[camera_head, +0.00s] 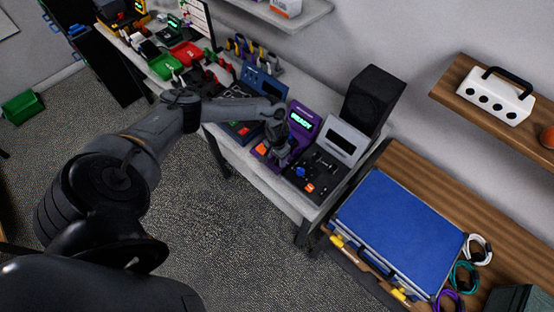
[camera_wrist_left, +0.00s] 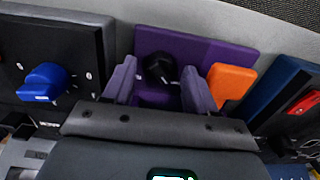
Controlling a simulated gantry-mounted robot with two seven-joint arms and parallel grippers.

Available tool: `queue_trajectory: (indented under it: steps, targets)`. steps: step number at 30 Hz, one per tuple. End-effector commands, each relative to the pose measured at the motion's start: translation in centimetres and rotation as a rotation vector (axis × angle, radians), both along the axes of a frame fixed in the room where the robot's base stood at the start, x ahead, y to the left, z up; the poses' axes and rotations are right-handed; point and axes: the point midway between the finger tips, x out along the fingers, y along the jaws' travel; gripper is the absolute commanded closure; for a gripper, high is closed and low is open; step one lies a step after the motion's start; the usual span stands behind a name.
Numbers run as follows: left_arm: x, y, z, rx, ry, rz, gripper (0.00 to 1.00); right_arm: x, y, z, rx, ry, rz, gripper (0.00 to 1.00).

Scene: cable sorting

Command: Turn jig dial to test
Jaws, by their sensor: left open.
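A purple jig (camera_head: 304,116) stands on the bench with a lit green readout that seems to say READY. In the left wrist view its purple panel (camera_wrist_left: 215,52) carries a black dial (camera_wrist_left: 163,68) and an orange button (camera_wrist_left: 231,84). My left gripper (camera_head: 281,157) is over the jig's base and hides the dial in the head view. In the left wrist view the left gripper (camera_wrist_left: 158,82) is open, with one finger on each side of the dial and gaps showing. The dial's markings are not readable. My right gripper is not in view.
Beside the purple jig is a black unit (camera_head: 322,166) with a blue knob (camera_wrist_left: 43,80) and a grey screen. A blue unit (camera_head: 264,82) stands on the other side. A black speaker (camera_head: 372,98) is behind.

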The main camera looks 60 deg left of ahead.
Motion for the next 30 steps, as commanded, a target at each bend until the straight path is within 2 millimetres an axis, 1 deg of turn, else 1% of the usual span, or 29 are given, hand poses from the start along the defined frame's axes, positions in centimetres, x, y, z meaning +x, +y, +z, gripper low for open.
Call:
queue_trajectory:
  steps: [1, 6, 15, 26, 30]
  targets:
    - [0.01, 0.0, -0.53, 0.0, 0.0, 0.001, 0.43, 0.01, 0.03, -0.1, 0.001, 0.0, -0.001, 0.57]
    - [0.01, 0.03, -1.31, 0.001, -0.001, 0.001, 0.43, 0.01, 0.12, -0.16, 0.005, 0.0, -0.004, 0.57]
    - [0.01, 0.01, -1.42, 0.001, -0.001, 0.0, 0.43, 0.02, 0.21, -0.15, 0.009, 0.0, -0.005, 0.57]
    - [0.01, 0.03, -1.4, 0.001, -0.001, 0.0, 0.98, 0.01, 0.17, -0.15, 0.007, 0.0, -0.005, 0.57]
    - [0.01, 0.03, -1.39, 0.001, -0.001, -0.004, 0.99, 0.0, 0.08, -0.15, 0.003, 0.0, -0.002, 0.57]
